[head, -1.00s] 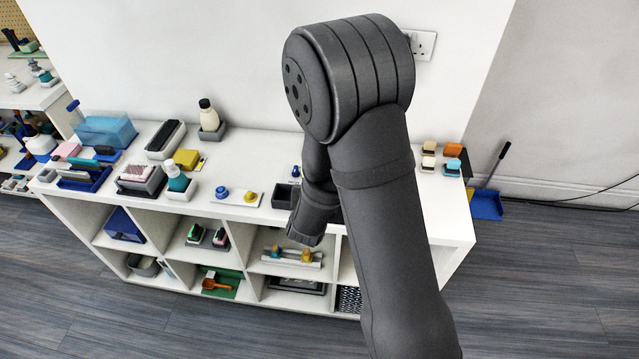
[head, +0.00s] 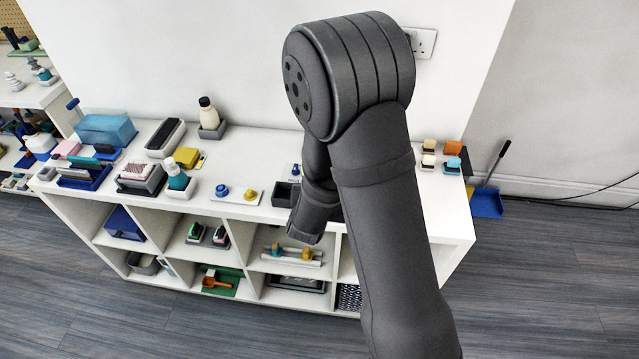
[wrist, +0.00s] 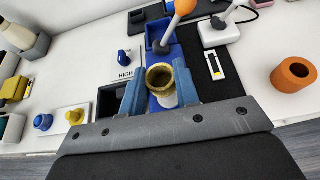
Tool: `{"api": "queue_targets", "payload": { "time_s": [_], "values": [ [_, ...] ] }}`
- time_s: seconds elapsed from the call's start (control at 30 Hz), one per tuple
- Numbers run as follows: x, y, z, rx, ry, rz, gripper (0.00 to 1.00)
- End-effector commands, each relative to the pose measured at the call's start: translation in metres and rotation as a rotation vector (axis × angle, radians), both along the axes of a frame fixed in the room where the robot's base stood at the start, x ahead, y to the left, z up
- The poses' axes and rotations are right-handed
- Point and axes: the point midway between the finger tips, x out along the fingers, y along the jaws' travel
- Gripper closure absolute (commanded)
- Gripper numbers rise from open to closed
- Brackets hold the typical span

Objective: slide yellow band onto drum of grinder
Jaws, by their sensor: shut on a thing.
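In the wrist view my gripper (wrist: 160,92) is shut on the yellow band (wrist: 160,72), a short hollow ring with a yellow rim and a paler lower side. One blue finger is on each side of it, and its open end faces the camera. A blue block with a dark recess (wrist: 154,31) lies just beyond it. A grey rod with an orange rounded end (wrist: 184,7) rises from there; I cannot tell whether this is the grinder and its drum. In the head view my arm hides the band and the fingertips.
An orange hollow cylinder (wrist: 294,74) stands apart at right. A white base with a grey post (wrist: 217,31) is behind. A blue knob by a "HIGH" label (wrist: 123,57) and blue and yellow knobs on a plate (head: 236,195) are at left.

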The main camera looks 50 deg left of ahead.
Motion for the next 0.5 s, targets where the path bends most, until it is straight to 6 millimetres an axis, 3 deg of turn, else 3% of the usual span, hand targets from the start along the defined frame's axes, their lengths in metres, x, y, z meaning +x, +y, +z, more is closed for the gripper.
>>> {"api": "queue_targets", "payload": {
  "time_s": [0.5],
  "values": [
    [0.0001, 0.0001, -0.0076, -0.001, 0.001, 0.0, 1.0]
  ]
}}
